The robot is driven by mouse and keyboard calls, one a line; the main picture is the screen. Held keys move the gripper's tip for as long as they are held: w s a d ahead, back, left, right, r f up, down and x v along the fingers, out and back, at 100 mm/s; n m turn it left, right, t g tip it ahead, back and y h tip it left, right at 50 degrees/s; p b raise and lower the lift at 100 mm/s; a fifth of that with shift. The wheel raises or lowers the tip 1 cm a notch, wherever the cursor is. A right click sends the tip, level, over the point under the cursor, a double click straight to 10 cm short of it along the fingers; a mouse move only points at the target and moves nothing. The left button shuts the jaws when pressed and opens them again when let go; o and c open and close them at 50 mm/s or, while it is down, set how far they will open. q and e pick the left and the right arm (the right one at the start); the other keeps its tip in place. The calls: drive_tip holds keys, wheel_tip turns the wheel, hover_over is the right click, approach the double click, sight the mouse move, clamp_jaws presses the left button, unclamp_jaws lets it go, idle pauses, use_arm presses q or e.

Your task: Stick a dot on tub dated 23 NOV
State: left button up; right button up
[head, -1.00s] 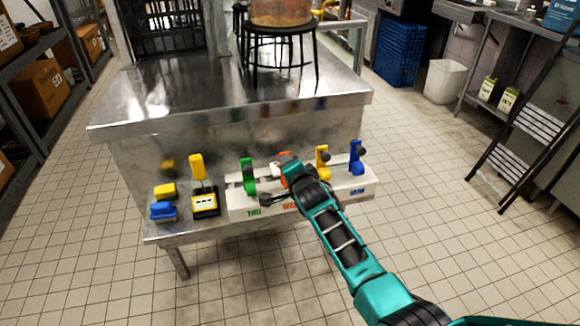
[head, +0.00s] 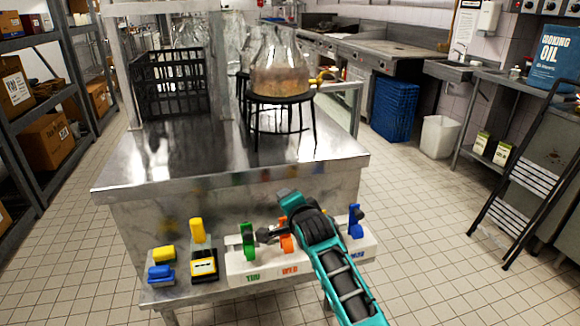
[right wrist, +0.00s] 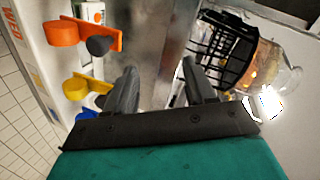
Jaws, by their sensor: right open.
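A white dispenser rack (head: 240,268) at the front of the steel counter bears a green holder (head: 248,243), an orange holder (head: 286,243) and a blue holder (head: 356,222). Labels below read like THU and WED. My right arm crosses the rack in the head view and hides its yellow holder. In the right wrist view, my right gripper (right wrist: 160,88) is open and empty, with the orange holder (right wrist: 80,35) and yellow holder (right wrist: 88,86) to its left, apart from its fingers. I see no tub with a readable date. My left gripper is out of view.
A steel counter (head: 215,165) carries a black crate (head: 170,82) and a glass vessel (head: 280,70) on a black stand (head: 283,100). Left of the rack are a yellow-and-black device (head: 204,264) and blue (head: 160,273) and yellow (head: 164,254) blocks.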

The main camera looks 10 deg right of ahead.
wheel_tip(320, 180, up, 10)
drive_tip(key=p, duration=0.1)
idle(0.4)
